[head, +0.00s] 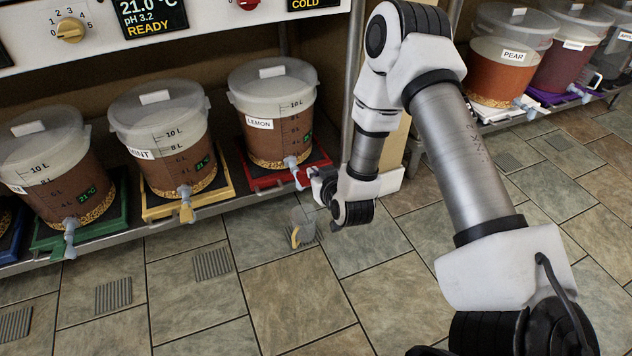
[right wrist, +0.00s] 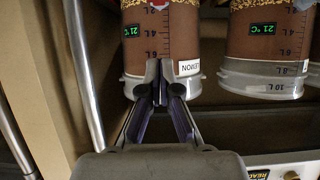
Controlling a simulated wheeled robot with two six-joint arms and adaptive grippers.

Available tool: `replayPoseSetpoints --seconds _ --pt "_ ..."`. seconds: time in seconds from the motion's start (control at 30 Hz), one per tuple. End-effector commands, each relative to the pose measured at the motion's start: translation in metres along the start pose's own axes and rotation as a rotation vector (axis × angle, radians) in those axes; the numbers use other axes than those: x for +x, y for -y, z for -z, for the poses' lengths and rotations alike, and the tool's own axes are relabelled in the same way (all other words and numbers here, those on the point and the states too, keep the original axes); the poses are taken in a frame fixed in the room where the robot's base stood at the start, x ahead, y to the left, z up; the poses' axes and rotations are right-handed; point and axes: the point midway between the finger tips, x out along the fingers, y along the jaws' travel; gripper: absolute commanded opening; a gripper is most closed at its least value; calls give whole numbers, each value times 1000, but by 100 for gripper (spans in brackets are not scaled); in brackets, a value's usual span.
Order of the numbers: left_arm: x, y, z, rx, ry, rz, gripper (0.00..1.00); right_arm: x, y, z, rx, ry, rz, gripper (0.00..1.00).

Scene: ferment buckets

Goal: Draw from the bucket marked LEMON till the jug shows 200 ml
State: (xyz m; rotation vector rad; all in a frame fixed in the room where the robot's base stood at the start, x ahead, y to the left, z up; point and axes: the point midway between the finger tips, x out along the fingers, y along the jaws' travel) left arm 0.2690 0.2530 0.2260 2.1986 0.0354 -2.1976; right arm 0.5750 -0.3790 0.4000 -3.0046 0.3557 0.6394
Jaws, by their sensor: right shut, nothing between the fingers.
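The LEMON bucket (head: 270,92) is a clear bucket of brown liquid with a pale lid, on a red base (head: 258,180) on the shelf. Its pale tap (head: 291,163) points out at the front. My right gripper (head: 304,181) is shut and empty, close beside the tap; I cannot tell whether it touches it. In the right wrist view the LEMON bucket (right wrist: 160,40) appears upside down beyond the shut fingers (right wrist: 160,72). A small clear jug (head: 302,230) with a yellow handle is below the tap. Its level is too small to read. My left gripper is out of view.
The MINT bucket (head: 160,130) on a yellow base and another bucket (head: 45,160) on a green base stand to the left. A metal post rises just right of the LEMON bucket. A PEAR bucket (head: 500,75) stands far right. Tiled floor (head: 290,300) in front is open.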

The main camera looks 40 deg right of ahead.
Motion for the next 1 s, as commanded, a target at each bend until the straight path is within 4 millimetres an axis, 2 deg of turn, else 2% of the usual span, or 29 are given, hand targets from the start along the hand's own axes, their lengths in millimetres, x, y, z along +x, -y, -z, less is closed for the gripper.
replayPoseSetpoints --seconds 0.03,0.27,0.3,0.4,0.5,0.87,1.0 --pt "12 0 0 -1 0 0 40 14 0 -5 -1 -5 0 0" --pt "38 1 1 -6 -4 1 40 65 0 -6 -1 -3 -1 0" --pt "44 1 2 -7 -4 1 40 71 0 -11 0 0 -1 0" --pt "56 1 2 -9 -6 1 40 73 0 -30 0 3 0 0" --pt "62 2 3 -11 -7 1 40 74 0 -38 0 1 0 0" --pt "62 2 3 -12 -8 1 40 74 0 -39 0 0 0 0" --pt "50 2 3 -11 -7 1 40 72 0 -41 -2 4 0 0"
